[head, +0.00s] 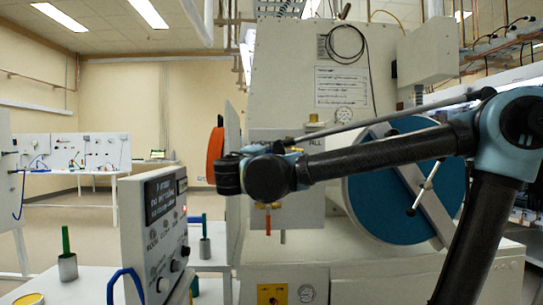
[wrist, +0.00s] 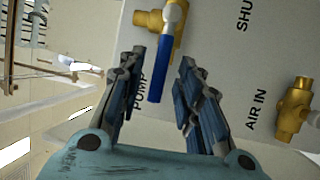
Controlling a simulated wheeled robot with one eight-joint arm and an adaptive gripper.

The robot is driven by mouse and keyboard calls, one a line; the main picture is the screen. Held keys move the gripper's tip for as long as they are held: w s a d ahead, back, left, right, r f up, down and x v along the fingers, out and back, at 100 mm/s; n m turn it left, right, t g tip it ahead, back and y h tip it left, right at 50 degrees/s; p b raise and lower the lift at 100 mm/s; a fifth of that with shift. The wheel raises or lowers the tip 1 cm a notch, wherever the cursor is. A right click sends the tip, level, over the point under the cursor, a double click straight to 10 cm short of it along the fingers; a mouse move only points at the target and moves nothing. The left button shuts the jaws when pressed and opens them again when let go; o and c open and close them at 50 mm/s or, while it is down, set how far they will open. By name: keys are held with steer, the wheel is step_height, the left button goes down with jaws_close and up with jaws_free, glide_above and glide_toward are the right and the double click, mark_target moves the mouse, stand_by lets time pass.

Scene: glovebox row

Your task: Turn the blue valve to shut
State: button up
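The blue valve (wrist: 160,72) shows in the wrist view as a blue lever on a brass body (wrist: 153,22), mounted on a grey panel beside the label PUMP. My gripper (wrist: 163,58) is open, with one finger on each side of the lever in the picture. I see gaps between the fingers and the lever; how deep the lever sits between them is hard to tell. In the head view my arm crosses in front of the panel (head: 310,205), and I cannot make out the blue lever or the fingertips there.
A large blue round door (head: 385,190) stands behind my arm. An orange disc (head: 215,155) and a tilted control box (head: 160,230) are on the left.

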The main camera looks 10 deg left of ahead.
steer(key=shift+x, duration=0.9)
jaws_close()
steer(key=shift+a+f, duration=0.1)
steer(key=shift+f, duration=0.05)
